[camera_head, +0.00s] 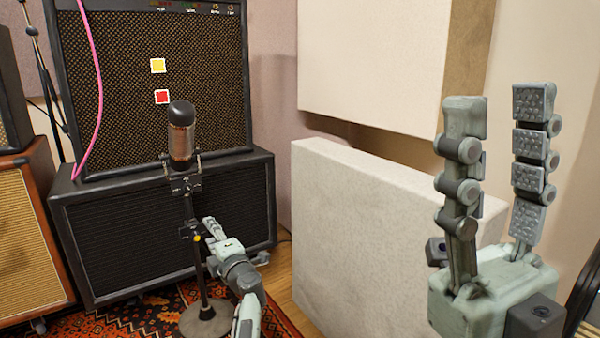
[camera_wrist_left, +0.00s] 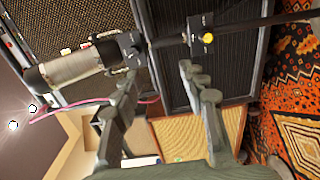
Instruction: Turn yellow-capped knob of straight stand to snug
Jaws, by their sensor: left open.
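The straight stand (camera_head: 203,290) rises from a round base on the rug and carries a microphone (camera_head: 181,135) at its top. Its yellow-capped knob (camera_head: 197,238) sits on the clutch partway up the pole. In the left wrist view the yellow cap (camera_wrist_left: 207,38) faces the camera, just beyond and right of the fingertips. My left gripper (camera_wrist_left: 159,70) is open and empty, with the knob outside its fingers. In the head view it is close to the right of the pole at knob height. My right gripper (camera_head: 499,100) is open and empty, fingers up, far right of the stand.
A black amp (camera_head: 80,40) with yellow and red squares stands on a speaker cabinet (camera_head: 120,240) behind the stand. A tan amp (camera_head: 25,260) is at left. A pink cable (camera_head: 97,90) hangs down the black amp. A pale panel (camera_head: 370,230) stands between my arms.

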